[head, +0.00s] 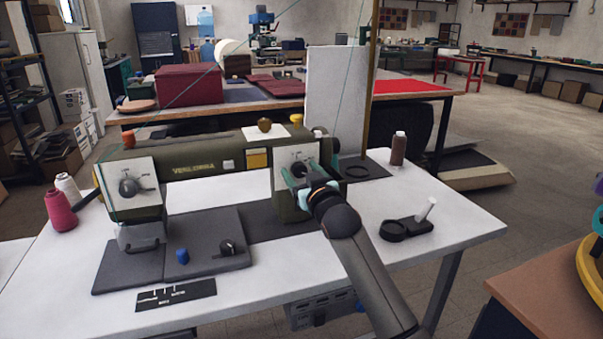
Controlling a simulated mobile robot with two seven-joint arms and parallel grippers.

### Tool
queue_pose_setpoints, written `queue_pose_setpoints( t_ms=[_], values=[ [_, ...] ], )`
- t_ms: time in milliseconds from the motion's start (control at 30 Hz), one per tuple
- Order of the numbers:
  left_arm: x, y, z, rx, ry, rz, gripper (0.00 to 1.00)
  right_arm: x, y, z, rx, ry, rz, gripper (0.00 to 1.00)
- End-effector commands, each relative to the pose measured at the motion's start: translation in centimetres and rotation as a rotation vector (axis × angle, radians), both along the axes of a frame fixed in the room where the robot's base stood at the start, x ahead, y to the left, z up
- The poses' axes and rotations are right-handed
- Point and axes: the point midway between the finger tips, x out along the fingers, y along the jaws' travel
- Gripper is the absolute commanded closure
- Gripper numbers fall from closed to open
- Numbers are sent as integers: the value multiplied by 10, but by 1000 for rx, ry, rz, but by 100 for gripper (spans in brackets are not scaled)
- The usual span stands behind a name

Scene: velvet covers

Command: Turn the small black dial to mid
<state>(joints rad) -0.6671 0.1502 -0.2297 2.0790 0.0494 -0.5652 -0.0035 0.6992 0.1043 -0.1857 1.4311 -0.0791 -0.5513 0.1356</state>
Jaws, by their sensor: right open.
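A small black dial (298,168) sits on the white panel at the right end of the green sewing machine (205,161). My right gripper (301,176) has its teal fingers apart at this panel, one on each side of the dial. Whether the fingers touch the dial I cannot tell. The fingers and wrist partly cover the panel, and the dial's setting is too small to read. A larger grey dial (129,186) is on the white panel at the machine's left end. My left gripper is not in view.

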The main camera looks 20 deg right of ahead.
Motion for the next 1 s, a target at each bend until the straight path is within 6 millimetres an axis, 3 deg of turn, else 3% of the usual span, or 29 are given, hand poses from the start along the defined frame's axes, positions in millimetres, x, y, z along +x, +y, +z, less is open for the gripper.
queue_pose_setpoints(
  t_ms=[67,700,1000],
  values=[
    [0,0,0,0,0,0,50,0,0,0,0,0,0,29],
    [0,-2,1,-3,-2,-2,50,0,0,-1,0,1,0,100],
    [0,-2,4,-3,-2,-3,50,0,0,0,-14,1,0,100]
  ],
)
